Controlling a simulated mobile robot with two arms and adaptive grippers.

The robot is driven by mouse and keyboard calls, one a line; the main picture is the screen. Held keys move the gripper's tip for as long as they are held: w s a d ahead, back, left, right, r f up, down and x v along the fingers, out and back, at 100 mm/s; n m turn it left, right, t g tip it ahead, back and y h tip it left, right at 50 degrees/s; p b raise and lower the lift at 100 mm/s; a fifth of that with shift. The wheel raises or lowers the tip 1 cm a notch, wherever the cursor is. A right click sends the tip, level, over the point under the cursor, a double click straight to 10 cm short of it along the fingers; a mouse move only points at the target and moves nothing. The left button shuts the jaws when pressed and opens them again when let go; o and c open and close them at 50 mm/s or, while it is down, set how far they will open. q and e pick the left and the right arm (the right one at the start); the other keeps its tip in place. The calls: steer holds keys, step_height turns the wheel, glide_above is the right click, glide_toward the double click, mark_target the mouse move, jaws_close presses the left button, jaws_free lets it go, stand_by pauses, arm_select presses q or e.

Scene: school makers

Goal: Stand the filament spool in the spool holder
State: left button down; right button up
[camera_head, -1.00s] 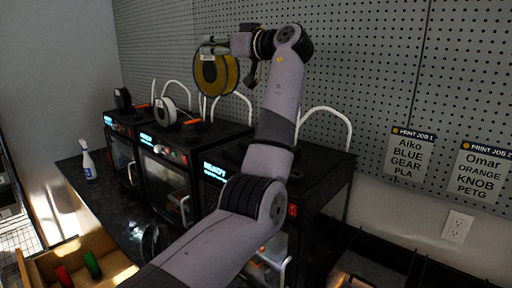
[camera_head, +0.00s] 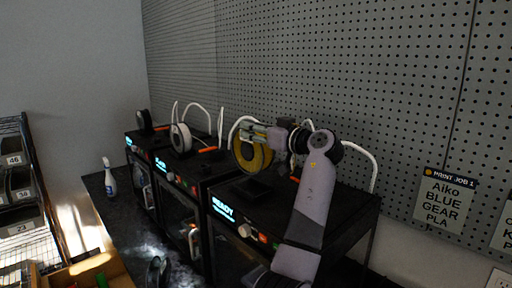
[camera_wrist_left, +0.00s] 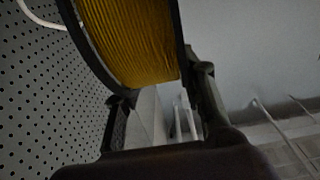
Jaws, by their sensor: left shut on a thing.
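The filament spool (camera_head: 262,156), with golden-yellow filament and dark flanges, is held upright by its rim in my left gripper (camera_head: 262,134). It is above the nearest printer, whose display reads READY. In the left wrist view the spool (camera_wrist_left: 135,42) fills the upper middle between the two fingers of my left gripper (camera_wrist_left: 160,98). A low dark piece that looks like the spool holder (camera_head: 242,190) is on the printer top below the spool. I cannot tell whether the spool touches it. My right gripper is not in view.
Two more printers stand in a row, with a white spool (camera_head: 180,138) and a black spool (camera_head: 144,121) on top. White curved tubes (camera_head: 366,152) rise behind them. A spray bottle (camera_head: 110,179) is on the counter. The pegboard wall (camera_head: 400,90) is behind.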

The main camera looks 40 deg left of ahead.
mark_target(255, 152)
arm_select(q)
step_height(255, 152, down, 6)
steer(key=shift+s+d+r+p, duration=0.1)
steer(key=shift+s+p, duration=0.05)
steer(key=shift+p, duration=0.85)
steer(key=shift+f, duration=0.25)
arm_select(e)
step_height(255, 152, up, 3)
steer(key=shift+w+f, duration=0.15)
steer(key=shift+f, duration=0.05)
arm_select(q)
steer(key=shift+f, duration=0.15)
steer(key=c, duration=1)
jaws_free()
steer(key=shift+c, duration=0.2)
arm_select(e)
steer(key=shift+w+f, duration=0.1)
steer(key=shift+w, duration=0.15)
